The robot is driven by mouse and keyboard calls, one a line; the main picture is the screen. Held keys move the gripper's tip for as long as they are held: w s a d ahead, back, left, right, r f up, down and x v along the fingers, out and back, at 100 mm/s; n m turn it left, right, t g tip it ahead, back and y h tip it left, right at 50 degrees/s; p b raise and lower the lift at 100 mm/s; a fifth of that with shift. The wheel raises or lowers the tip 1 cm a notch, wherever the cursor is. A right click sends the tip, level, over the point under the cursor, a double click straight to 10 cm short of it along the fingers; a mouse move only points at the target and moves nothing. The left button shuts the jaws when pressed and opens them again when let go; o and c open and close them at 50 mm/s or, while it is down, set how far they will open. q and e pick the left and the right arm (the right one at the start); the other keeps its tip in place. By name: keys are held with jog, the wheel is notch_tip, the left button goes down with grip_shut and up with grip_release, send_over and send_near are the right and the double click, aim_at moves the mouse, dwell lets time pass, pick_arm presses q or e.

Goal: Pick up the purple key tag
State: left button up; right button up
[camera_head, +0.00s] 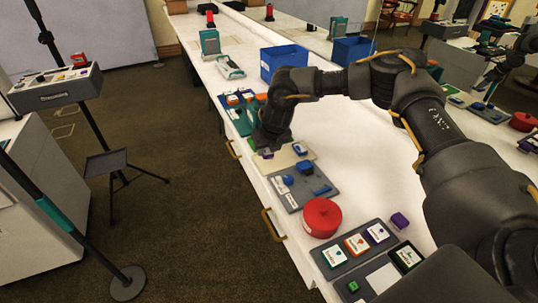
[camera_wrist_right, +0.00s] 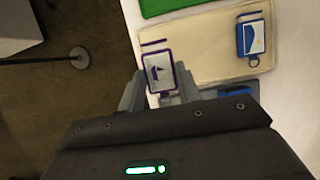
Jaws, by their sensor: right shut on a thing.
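The purple key tag (camera_wrist_right: 159,72), white-faced with a purple rim, is between the fingers of my right gripper (camera_wrist_right: 160,88) in the right wrist view. The gripper is shut on it, at the left edge of the beige board (camera_wrist_right: 205,52). I cannot tell whether the tag still touches the board. In the head view my right gripper (camera_head: 268,143) points down over the beige board (camera_head: 287,160), and a bit of the purple tag (camera_head: 267,154) shows beside it. A blue key tag (camera_wrist_right: 250,39) lies on the board's right side. My left gripper is not in view.
A grey tray with blue items (camera_head: 290,196) and a red round container (camera_head: 322,217) stand nearer me. A teal tray (camera_head: 237,122) and a blue bin (camera_head: 283,61) are farther back. The white tabletop (camera_head: 365,150) right of the boards is largely clear.

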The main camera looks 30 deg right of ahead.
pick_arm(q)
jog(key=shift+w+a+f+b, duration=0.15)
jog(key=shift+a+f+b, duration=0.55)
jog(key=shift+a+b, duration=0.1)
pick_arm(e)
jog(key=s+a+r, duration=0.8)
jog(key=s, duration=0.1)
jog(key=shift+a, duration=0.25)
